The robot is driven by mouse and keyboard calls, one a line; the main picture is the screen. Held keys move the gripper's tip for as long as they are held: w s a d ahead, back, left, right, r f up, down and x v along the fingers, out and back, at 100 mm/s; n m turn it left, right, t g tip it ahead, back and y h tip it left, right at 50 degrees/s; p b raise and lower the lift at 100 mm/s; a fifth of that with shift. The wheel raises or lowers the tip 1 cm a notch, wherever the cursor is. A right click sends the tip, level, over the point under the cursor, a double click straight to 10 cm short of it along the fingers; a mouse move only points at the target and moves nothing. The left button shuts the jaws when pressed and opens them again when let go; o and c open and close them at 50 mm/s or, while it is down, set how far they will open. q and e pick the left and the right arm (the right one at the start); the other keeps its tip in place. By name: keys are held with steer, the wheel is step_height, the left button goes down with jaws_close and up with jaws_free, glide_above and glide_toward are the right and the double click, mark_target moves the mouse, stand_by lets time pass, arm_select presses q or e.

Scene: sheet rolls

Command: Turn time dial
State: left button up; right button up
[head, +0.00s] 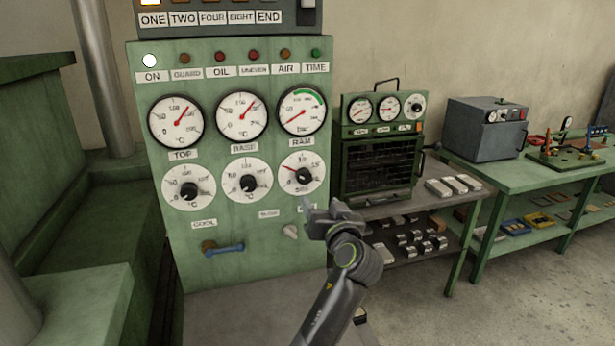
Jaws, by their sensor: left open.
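The green control panel (240,270) stands in the middle left of the head view. Its lower row has three white dials with black knobs. The right one (303,173) differs from the two °C dials and has a red pointer toward the upper left; it seems to be the time dial. Its label is partly hidden behind my gripper, so I cannot read it. My left gripper (322,209) is open and empty, just below and right of this dial, apart from its knob as far as I can tell. My right gripper is not in view.
A left knob dial (189,188), a middle one (248,180), a blue-handled lever (224,248) and a small pale knob (290,231) are nearby on the panel. A small green oven (381,150) stands right of it. A grey box (486,127) sits on a green bench.

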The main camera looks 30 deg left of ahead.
arm_select(q)
steer(key=p, duration=0.2)
glide_toward(305, 179)
steer(key=x, duration=0.2)
steer(key=p+x, duration=0.1)
steer(key=x, duration=0.4)
steer(key=shift+r+p, duration=0.1)
steer(key=shift+p, duration=0.25)
steer(key=shift+w+a, duration=0.5)
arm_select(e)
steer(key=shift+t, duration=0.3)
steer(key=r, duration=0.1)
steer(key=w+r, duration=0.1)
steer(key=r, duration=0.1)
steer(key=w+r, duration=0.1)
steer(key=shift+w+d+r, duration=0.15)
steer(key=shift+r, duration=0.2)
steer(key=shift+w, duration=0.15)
arm_select(q)
steer(key=c, duration=1)
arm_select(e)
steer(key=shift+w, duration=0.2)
